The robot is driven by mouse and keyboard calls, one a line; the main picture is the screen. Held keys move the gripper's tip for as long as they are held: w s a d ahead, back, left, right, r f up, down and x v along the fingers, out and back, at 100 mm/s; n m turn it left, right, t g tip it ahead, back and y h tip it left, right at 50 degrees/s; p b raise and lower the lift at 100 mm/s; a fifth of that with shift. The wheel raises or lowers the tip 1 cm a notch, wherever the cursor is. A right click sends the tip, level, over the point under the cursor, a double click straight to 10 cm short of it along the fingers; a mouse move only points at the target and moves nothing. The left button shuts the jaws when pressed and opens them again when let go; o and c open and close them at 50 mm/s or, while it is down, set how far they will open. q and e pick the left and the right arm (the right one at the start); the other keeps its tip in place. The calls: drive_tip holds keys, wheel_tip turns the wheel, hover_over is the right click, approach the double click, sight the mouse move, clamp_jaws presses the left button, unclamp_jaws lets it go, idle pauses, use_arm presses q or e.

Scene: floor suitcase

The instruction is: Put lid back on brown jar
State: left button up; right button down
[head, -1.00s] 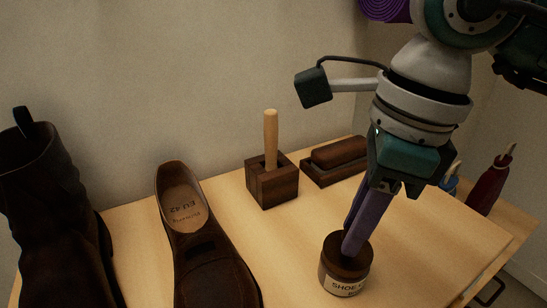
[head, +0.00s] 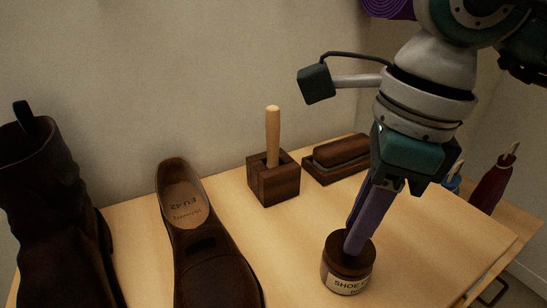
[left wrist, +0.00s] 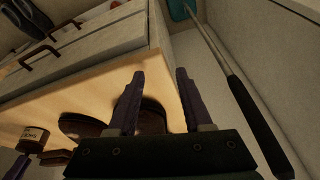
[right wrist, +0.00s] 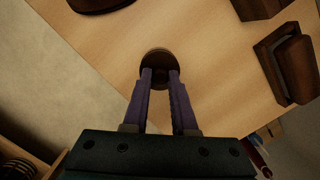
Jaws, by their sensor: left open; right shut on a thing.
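The jar (head: 345,283) is a small brown jar with a pale "SHOE" label. It stands upright on the light wooden top. A dark brown round lid (head: 337,249) sits at its mouth and looks level; whether it is fully seated I cannot tell. My right gripper (head: 355,247) points down from above, its purple fingers shut on the lid. In the right wrist view the lid (right wrist: 157,56) is at the fingertips and hides the jar below. The jar (left wrist: 34,135) also shows at the left of the left wrist view. My left gripper (left wrist: 159,82) is open and empty, outside the head view.
A brown shoe (head: 205,255) and a dark boot (head: 55,220) stand left of the jar. Behind are a wooden block with a peg (head: 273,183) and a brush (head: 338,153). A red bottle (head: 490,185) stands at the right. Bare wood surrounds the jar.

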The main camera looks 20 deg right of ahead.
use_arm(q)
drive_tip(key=shift+d+f, duration=0.1)
drive_tip(key=shift+f, duration=0.05)
idle(0.8)
use_arm(e)
drive_tip(key=shift+c, duration=0.8)
unclamp_jaws()
use_arm(q)
drive_tip(key=shift+r+p, duration=2.6)
drive_tip(key=shift+r, duration=0.1)
use_arm(e)
drive_tip(key=shift+r, duration=3.5)
drive_tip(key=shift+c, duration=0.3)
drive_tip(key=c, duration=0.3)
clamp_jaws()
